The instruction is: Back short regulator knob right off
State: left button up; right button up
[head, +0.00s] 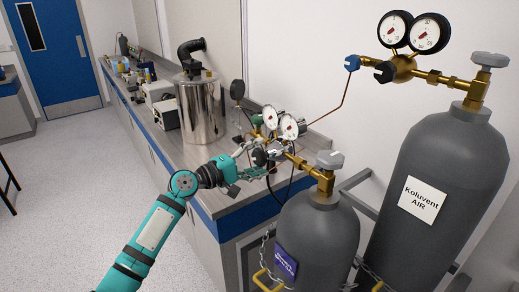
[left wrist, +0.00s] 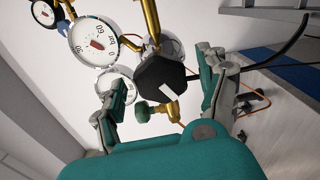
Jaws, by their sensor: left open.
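A black faceted regulator knob with a white mark (left wrist: 162,80) sits between the two fingers of my left gripper (left wrist: 163,85) in the left wrist view. The fingers are spread, with visible gaps on both sides of the knob. A green knob on a brass fitting (left wrist: 143,111) lies just below it. In the head view, my left gripper (head: 250,165) reaches in at the brass regulator (head: 296,158) of the short grey cylinder (head: 317,235). The gripper partly hides the knobs there. My right gripper is not in view.
Pressure gauges (head: 289,127) stand close above the gripper. A tall grey cylinder labelled Koluvent AIR (head: 440,170) with its own regulator (head: 404,67) stands at right. A steel vessel (head: 201,108) stands on the bench (head: 163,143). The floor at left (head: 75,200) is clear.

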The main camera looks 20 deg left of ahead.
pick_arm(q)
jog(key=shift+n, duration=1.6)
jog(key=n, duration=0.3)
jog(key=shift+n, duration=0.3)
jog(key=n, duration=0.4)
jog(key=shift+f+n, duration=0.1)
jog(key=shift+n, duration=0.3)
grip_shut()
jog(key=shift+a+m+b, duration=0.1)
jog(key=shift+m+b, duration=0.7)
jog(key=m+b, duration=0.3)
jog(key=shift+c, duration=2)
grip_release()
jog(key=shift+w+r, duration=0.1)
jog(key=shift+r, duration=0.2)
jog(key=o, duration=0.6)
jog(key=shift+f, duration=0.15)
jog(key=shift+o, duration=0.2)
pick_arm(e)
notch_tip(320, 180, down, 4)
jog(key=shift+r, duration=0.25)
pick_arm(q)
jog(key=shift+f, duration=0.1)
